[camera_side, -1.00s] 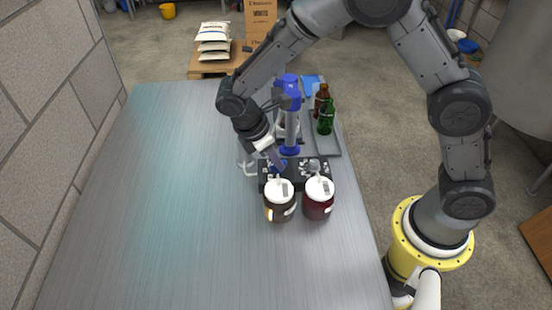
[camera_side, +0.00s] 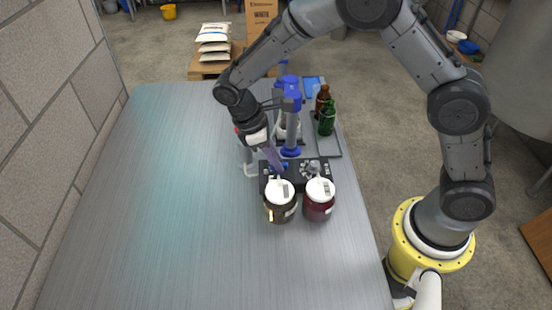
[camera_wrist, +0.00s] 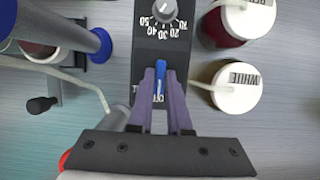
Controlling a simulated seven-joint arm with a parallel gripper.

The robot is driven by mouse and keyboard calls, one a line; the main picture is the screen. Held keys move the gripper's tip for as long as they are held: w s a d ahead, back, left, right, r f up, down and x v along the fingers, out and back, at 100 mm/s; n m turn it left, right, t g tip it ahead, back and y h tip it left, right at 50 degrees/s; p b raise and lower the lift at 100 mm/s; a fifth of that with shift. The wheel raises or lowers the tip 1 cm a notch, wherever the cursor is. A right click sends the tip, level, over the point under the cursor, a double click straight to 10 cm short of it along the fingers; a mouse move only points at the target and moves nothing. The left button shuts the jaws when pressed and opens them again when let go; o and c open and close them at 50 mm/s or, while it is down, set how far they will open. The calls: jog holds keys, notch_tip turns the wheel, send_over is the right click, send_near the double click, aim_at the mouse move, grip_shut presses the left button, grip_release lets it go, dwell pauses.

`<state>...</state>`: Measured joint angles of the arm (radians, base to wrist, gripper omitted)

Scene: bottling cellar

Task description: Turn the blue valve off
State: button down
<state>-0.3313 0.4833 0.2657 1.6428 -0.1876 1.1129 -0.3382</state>
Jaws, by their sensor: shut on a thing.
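The blue valve (camera_wrist: 160,82) is a small blue lever on a black panel (camera_wrist: 147,55). In the wrist view the lever lies lengthwise, nearly along the panel's long side. My gripper (camera_wrist: 160,72) has purple fingers on either side of the lever and is shut on it. In the side view my gripper (camera_side: 276,164) reaches down to the left end of the panel (camera_side: 308,178), and a bit of blue shows at its fingertips. The lettering beside the valve is mostly hidden by the fingers.
A numbered dial (camera_wrist: 165,9) is on the same panel. Two white-lidded jars, one labelled WHITE (camera_wrist: 236,88) and one dark red (camera_side: 318,203), stand close in front. A blue stand (camera_side: 291,125) and bottles (camera_side: 326,120) are behind. The table's left side is clear.

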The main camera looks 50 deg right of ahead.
jog(key=c, duration=0.9)
grip_release()
jog(key=shift+o, duration=0.2)
jog(key=v, duration=1.3)
jog(key=shift+r, duration=0.4)
jog(key=shift+w+a, duration=0.1)
